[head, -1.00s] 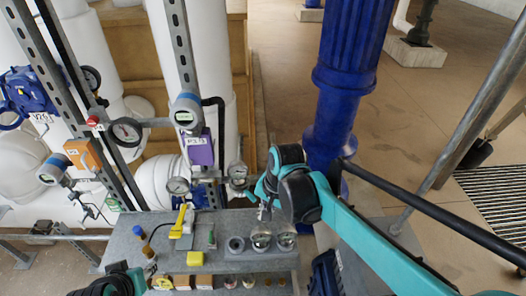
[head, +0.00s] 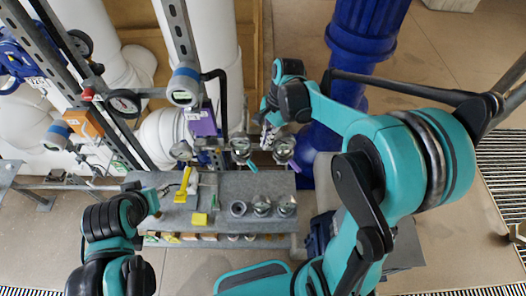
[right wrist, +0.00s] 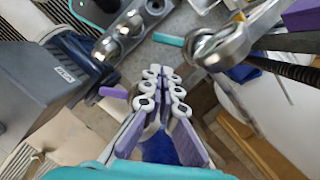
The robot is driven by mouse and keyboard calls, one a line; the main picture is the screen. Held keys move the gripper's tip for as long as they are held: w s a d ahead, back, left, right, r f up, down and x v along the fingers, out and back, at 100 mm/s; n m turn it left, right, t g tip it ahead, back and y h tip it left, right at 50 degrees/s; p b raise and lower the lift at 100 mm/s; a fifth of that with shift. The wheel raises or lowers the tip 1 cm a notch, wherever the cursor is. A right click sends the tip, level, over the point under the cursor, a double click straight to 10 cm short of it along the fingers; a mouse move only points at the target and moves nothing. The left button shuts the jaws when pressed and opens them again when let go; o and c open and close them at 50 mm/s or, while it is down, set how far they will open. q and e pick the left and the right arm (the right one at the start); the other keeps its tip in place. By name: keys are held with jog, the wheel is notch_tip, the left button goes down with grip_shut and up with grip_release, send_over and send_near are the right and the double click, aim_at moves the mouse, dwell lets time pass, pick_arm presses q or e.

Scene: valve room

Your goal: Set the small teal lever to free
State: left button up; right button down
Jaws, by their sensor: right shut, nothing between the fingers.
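The small teal lever (head: 252,166) sticks out from under a round metal fitting at the pipe above the grey bench, pointing down and slightly right in the head view. In the right wrist view the teal lever (right wrist: 168,39) lies ahead of the fingers, next to the round metal fitting (right wrist: 228,45). My right gripper (head: 268,137) is between the two round fittings, apart from the lever. In the right wrist view the right gripper (right wrist: 162,75) is shut and empty.
A purple lever (head: 294,166) hangs from the fitting to the right, near my right gripper. A blue column (head: 360,45) stands to the right.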

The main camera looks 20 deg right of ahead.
aim_at(252, 166)
jog(key=x, duration=0.9)
jog(key=shift+f, duration=0.25)
jog(key=shift+a+b, duration=0.1)
jog(key=shift+b, duration=0.2)
